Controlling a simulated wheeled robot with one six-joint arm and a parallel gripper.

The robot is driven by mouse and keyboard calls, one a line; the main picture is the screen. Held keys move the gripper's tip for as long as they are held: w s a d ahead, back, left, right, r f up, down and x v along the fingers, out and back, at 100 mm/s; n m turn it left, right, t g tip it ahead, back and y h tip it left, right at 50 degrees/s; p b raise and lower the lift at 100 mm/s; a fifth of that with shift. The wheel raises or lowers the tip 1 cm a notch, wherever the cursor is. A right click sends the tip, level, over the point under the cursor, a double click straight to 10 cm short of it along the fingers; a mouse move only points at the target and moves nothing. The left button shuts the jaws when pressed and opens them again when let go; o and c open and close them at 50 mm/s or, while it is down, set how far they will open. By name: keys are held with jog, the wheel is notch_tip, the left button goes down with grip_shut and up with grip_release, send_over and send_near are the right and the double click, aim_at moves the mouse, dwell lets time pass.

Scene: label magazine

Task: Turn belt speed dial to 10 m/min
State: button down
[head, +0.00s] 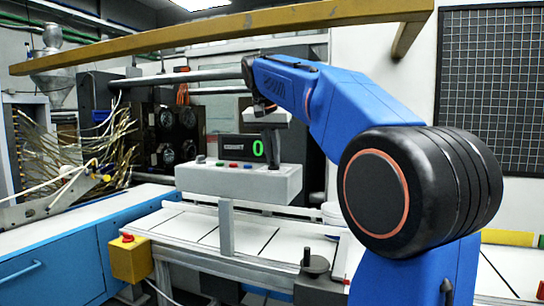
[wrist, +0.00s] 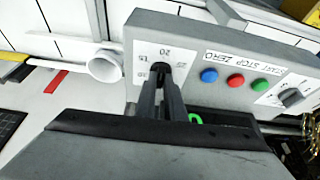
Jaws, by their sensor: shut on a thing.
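The control box (head: 240,183) is grey and stands above the conveyor; its display (head: 240,148) shows a green 0. In the wrist view the box's panel (wrist: 195,55) appears upside down. The belt speed dial's scale plate (wrist: 150,50) is white, with numbers including 15 and 20 readable. My gripper (wrist: 162,76) is shut on the dial's dark knob at this plate. The fingers cover most of the knob, so its pointer and setting cannot be read. In the head view my gripper (head: 271,152) reaches down at the box's right part.
Blue, red and green buttons (wrist: 235,82) sit beside the dial, with a second knob (wrist: 291,97) beyond them. A white round part (wrist: 104,66) is near the box. A yellow emergency-stop box (head: 131,260) and a black post knob (head: 315,263) stand along the conveyor's front.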

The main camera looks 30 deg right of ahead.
jog(key=n, duration=0.2)
jog(key=n+t+y, duration=0.1)
jog(key=n, duration=0.1)
jog(key=n+y, duration=0.1)
jog(key=n, duration=0.1)
jog(key=shift+s+d, duration=0.2)
jog(key=shift+d, duration=0.05)
jog(key=n+y, duration=0.1)
jog(key=n, duration=0.1)
jog(key=n+y, duration=0.1)
jog(key=n, duration=0.3)
jog(key=shift+d+n+y, duration=0.25)
jog(key=shift+n+y, duration=0.15)
jog(key=n+y, duration=0.1)
jog(key=n, duration=0.4)
jog(key=shift+w+d+g+y, duration=0.2)
jog(key=shift+g+y, duration=0.1)
jog(key=shift+y, duration=0.1)
jog(key=n, duration=0.2)
jog(key=n+g+y, duration=0.1)
jog(key=n, duration=0.2)
jog(key=shift+w+d+n+g, duration=0.1)
jog(key=shift+n+g, duration=0.2)
jog(key=c, duration=1.8)
grip_release()
jog(key=shift+c, duration=0.2)
